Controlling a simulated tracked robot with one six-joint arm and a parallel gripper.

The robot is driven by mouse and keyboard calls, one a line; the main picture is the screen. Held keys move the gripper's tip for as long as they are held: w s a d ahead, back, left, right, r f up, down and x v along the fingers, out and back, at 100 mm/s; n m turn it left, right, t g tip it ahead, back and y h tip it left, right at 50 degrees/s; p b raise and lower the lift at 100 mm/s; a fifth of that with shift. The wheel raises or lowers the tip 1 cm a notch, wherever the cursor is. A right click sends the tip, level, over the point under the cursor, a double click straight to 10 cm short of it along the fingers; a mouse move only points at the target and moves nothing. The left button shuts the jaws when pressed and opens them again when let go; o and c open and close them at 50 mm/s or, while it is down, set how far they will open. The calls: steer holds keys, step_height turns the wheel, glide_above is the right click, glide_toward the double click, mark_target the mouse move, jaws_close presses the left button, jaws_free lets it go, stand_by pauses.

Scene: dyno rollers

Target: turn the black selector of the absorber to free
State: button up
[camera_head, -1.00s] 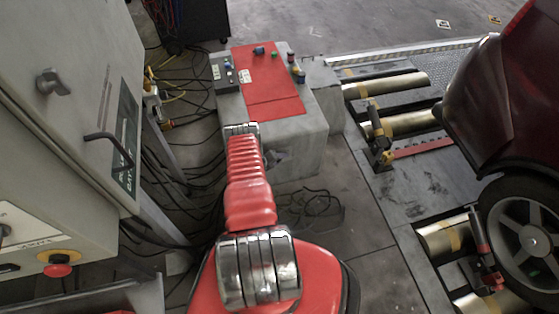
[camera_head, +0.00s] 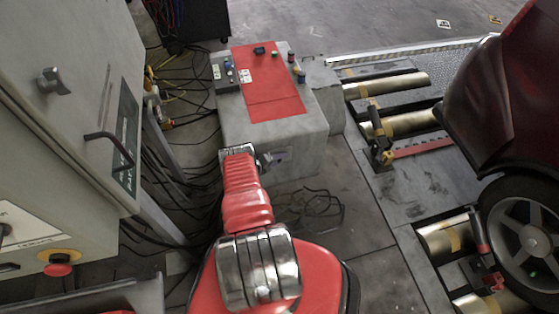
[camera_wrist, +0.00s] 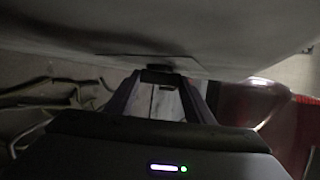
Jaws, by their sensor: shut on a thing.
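The absorber (camera_head: 280,131) is a grey box with a red top panel, standing beyond my arm in the head view. My gripper (camera_head: 265,160) is at its near face, beside a small dark plate. In the wrist view my gripper (camera_wrist: 160,80) points at the dim grey face of the absorber (camera_wrist: 90,35). Its fingers converge on a small black piece, the black selector (camera_wrist: 160,69), and are shut on it. The fingertips hide most of the selector. Its setting and any markings are not readable.
A grey cabinet (camera_head: 60,90) with handles and a red emergency button (camera_head: 58,266) stands close on the left. Loose cables (camera_head: 315,205) lie on the floor around the absorber. Rollers (camera_head: 400,122) and a dark red car (camera_head: 510,90) are on the right.

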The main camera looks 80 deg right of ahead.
steer(key=shift+w+a+f, duration=0.1)
steer(key=shift+w, duration=0.1)
steer(key=o, duration=1)
steer(key=shift+s, duration=0.1)
steer(key=shift+o, duration=0.2)
steer(key=v, duration=1.3)
steer(key=shift+w+a, duration=0.3)
steer(key=shift+a, duration=0.05)
